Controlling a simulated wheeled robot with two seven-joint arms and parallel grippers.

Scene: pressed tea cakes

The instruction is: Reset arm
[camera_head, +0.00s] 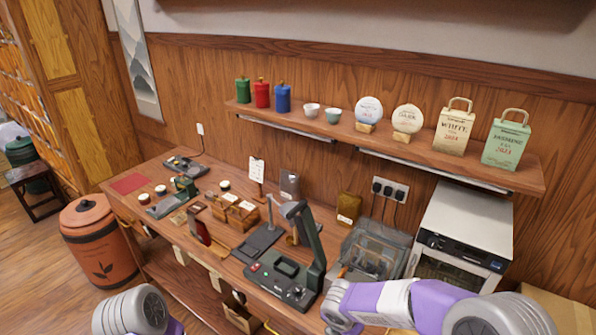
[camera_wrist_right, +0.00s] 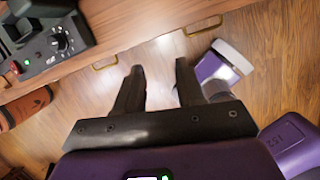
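My right gripper (camera_wrist_right: 160,78) shows in the right wrist view. Its two dark fingers stand apart with nothing between them, above the wooden floor in front of the bench. My right arm (camera_head: 420,300) comes in at the lower right of the head view, but its fingers do not show there. Only a grey and purple part of my left arm (camera_head: 130,312) shows at the bottom left of the head view. My left gripper is out of both views.
The wooden bench holds a press with a dark upright arm (camera_head: 312,250), a clear-lidded machine (camera_head: 375,250) and a white oven (camera_head: 465,230). A shelf above carries canisters, cups, tea cakes and bags (camera_head: 455,125). An orange barrel (camera_head: 97,240) stands left.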

